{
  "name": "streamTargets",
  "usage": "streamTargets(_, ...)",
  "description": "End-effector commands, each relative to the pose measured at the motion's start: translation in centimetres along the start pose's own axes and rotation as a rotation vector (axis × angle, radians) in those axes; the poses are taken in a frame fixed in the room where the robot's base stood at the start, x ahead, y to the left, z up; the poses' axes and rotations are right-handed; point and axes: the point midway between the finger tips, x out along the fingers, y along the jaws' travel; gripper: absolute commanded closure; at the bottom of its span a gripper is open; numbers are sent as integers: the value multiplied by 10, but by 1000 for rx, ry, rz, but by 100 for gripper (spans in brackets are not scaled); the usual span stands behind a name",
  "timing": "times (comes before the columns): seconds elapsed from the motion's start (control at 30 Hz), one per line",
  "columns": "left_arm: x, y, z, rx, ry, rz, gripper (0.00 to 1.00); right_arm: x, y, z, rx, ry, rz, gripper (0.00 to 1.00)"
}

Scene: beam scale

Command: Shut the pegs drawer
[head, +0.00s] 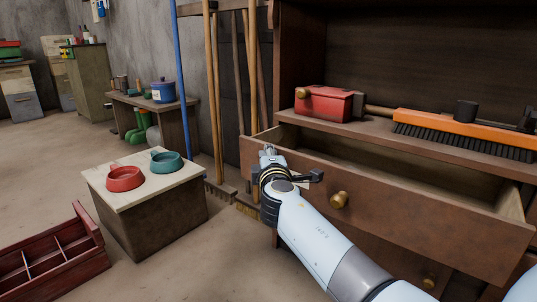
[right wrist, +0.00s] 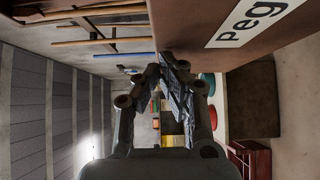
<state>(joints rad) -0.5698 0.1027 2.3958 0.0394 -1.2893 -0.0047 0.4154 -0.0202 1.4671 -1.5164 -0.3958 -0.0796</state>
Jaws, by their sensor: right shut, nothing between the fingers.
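The brown wooden drawer (head: 420,222) is pulled out of the cabinet on the right, its inside open to view from above. A round brass knob (head: 339,199) sits on its front. In the right wrist view the drawer front (right wrist: 185,22) carries a white label (right wrist: 250,20) that reads "Peg", cut off by the frame. My right gripper (head: 268,152) is at the left end of the drawer front, shut and empty. Its fingers (right wrist: 174,62) lie close beside the front; I cannot tell whether they touch it. My left gripper is out of view.
Above the drawer, a shelf (head: 372,133) holds a red box (head: 323,104) and an orange brush (head: 450,127). Another drawer with a knob (head: 430,282) is below. A low block with red (head: 124,180) and teal (head: 167,163) bowls stands left; a red crate (head: 62,270) is on the floor.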

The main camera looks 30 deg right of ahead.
Motion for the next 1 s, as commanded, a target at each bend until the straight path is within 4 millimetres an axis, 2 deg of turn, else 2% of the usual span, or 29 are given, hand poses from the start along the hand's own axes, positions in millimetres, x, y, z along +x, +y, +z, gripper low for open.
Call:
streamTargets(0.13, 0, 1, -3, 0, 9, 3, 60, 18, -2, 18, -6, -1, 2, 100)
streamTargets(0.27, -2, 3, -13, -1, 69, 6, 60, 45, -3, 46, -9, -2, 2, 100)
streamTargets(0.4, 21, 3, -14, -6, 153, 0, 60, 73, -4, 74, -8, -2, 1, 100)
streamTargets(0.5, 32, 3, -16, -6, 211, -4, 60, 87, -4, 87, -5, -1, -1, 100)
streamTargets(0.67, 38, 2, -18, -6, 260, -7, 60, 97, -1, 97, -1, -1, 0, 100)
streamTargets(1.0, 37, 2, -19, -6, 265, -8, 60, 97, 1, 97, 0, 0, 1, 100)
